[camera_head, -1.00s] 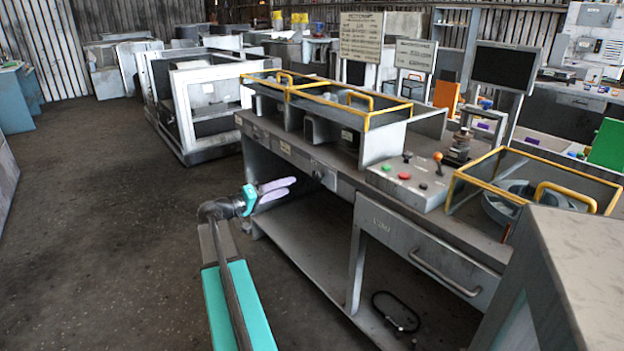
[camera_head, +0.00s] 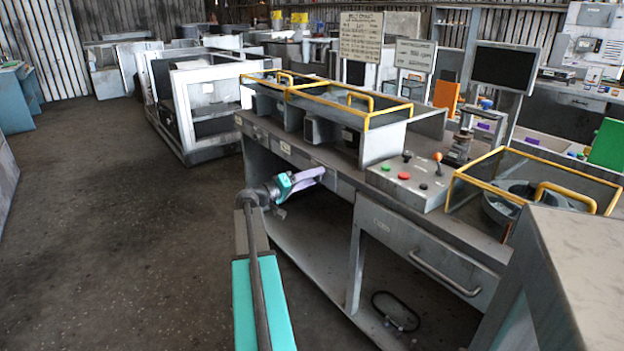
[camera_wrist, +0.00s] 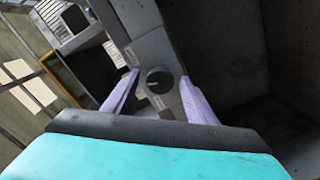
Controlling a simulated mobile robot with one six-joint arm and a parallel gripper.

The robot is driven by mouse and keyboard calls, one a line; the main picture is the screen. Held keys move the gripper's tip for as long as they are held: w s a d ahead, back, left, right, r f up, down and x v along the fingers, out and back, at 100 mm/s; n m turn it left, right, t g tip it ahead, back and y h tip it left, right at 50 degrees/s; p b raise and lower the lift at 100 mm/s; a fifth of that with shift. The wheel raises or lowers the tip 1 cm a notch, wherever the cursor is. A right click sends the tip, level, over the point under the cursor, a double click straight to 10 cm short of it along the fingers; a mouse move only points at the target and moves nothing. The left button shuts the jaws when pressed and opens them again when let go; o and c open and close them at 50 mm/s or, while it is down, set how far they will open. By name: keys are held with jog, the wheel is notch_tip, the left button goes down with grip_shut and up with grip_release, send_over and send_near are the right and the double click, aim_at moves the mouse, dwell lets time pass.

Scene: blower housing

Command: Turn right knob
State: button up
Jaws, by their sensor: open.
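A round dark knob (camera_wrist: 160,79) with a light mark sits on the grey front strip of the workbench (camera_wrist: 150,48). In the wrist view it lies between the two purple fingers of my gripper (camera_wrist: 159,76), which are open on either side of it. I cannot tell whether the fingertips touch it. In the head view my gripper (camera_head: 316,174) is at the front edge of the workbench (camera_head: 345,188), and its fingers hide the knob there. No second knob is clear to me.
A control box (camera_head: 408,180) with coloured buttons and a joystick stands on the bench top. A drawer (camera_head: 425,250) with a handle is to the right. Yellow-framed guards (camera_head: 330,97) rise above the bench. The floor at left (camera_head: 110,240) is clear.

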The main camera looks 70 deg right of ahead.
jog(key=c, duration=1.1)
jog(key=shift+o, duration=0.2)
jog(key=shift+n, duration=0.3)
jog(key=shift+n, duration=1.5)
jog(key=o, duration=1.1)
jog(key=shift+c, duration=0.2)
